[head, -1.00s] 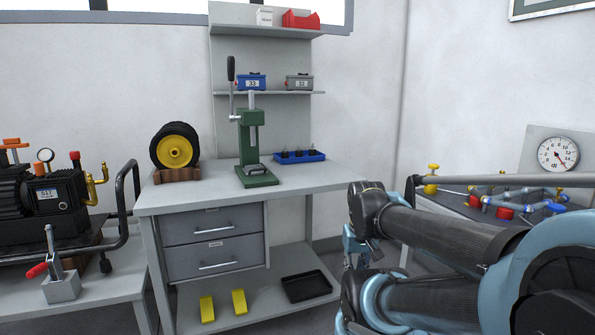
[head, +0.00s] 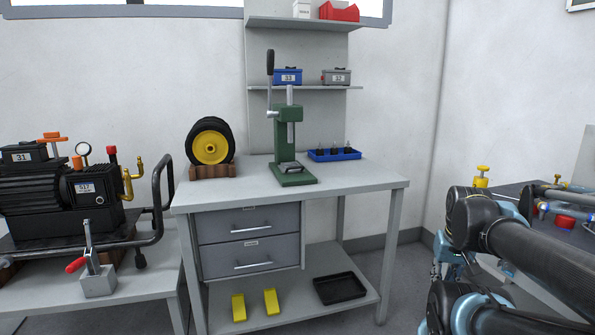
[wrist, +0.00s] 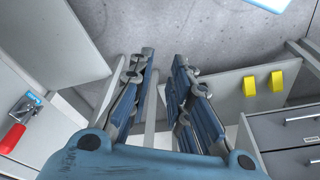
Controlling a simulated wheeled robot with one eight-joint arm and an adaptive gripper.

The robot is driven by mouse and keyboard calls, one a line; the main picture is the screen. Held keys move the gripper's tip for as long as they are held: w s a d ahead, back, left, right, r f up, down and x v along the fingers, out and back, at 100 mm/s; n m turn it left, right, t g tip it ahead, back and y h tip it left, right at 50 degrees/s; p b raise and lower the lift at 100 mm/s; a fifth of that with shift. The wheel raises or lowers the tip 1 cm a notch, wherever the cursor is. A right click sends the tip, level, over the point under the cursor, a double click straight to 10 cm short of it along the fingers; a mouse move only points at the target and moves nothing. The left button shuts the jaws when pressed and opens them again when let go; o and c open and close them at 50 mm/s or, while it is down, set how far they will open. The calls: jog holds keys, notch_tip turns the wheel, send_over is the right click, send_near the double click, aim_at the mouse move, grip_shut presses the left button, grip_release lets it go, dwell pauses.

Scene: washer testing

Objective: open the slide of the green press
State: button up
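The green press (head: 285,150) stands upright on the grey workbench (head: 365,182), near its back middle in the head view. Its lever with a black grip (head: 270,62) points straight up on the left side. A grey metal slide (head: 290,95) sticks up above the green body, and a grey part shows at the front above the base. My gripper (wrist: 164,57) is in the wrist view, empty, with a clear gap between its fingers. It points at the floor and lower furniture, away from the press. In the head view it is mostly hidden behind my arm at the right.
A yellow-hubbed wheel (head: 210,147) sits left of the press and a blue tray (head: 335,155) right of it. A shelf (head: 350,88) with a blue box (head: 287,76) is behind. A black pump (head: 70,195) stands at left. Yellow blocks (head: 270,301) lie on the lower shelf.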

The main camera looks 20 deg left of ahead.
jog(key=w+a+r+m+t+y, duration=0.2)
jog(key=w+a+r+m+y, duration=0.3)
jog(key=w+a, duration=0.7)
jog(key=w+a+r+t+y, duration=0.35)
jog(key=w+a+r, duration=0.25)
jog(key=w+a, duration=0.5)
jog(key=w+a+r+m+t+y, duration=0.3)
jog(key=w+a+r, duration=0.45)
jog(key=a, duration=0.75)
jog(key=shift+g+y, duration=0.65)
jog(key=shift+g, duration=0.1)
jog(key=x, duration=0.6)
jog(key=f+x, duration=0.1)
jog(key=x, duration=0.4)
jog(key=w+d+x, duration=0.1)
jog(key=x, duration=0.5)
jog(key=shift+w+a+f, duration=0.2)
jog(key=shift+w+f, duration=0.05)
jog(key=shift+w, duration=0.05)
grip_shut()
jog(key=shift+s, duration=0.1)
